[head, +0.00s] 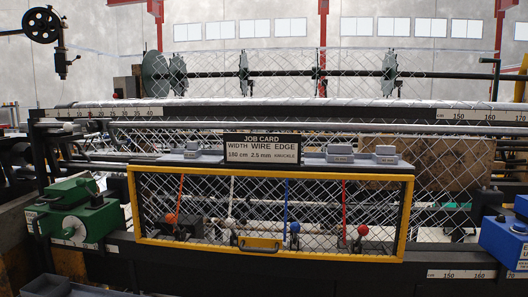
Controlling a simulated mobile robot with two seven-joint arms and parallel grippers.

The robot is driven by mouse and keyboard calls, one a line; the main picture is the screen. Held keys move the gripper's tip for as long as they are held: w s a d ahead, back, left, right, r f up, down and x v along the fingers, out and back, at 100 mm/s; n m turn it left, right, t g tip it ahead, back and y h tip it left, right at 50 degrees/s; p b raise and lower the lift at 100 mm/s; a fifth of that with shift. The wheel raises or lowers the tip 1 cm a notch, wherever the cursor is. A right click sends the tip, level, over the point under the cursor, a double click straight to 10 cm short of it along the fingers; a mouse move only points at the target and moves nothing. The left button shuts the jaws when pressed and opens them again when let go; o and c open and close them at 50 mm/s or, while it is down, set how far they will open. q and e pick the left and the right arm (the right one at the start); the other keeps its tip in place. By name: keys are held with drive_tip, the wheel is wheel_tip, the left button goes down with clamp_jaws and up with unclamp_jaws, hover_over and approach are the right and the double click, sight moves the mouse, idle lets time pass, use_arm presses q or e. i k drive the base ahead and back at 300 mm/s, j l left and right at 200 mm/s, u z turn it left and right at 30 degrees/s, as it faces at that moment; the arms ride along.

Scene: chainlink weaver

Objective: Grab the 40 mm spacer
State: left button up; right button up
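Several small grey blocks sit on a grey ledge above the yellow-framed guard. One grey block (192,150) is left of the job card, and two others, a middle block (340,153) and a right block (385,153), are right of it. They carry small pale labels that are too small to read, so I cannot tell which is the 40 mm spacer. Neither of my grippers shows in the head view.
The job card (262,149) stands upright between the blocks. A yellow-framed mesh guard (271,171) with coloured levers behind it is below the ledge. A green unit (80,212) is at left, a blue unit (507,240) at right. Wire mesh and a numbered rail (300,113) lie behind.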

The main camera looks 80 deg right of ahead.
sight(192, 151)
drive_tip(key=z, duration=2.9)
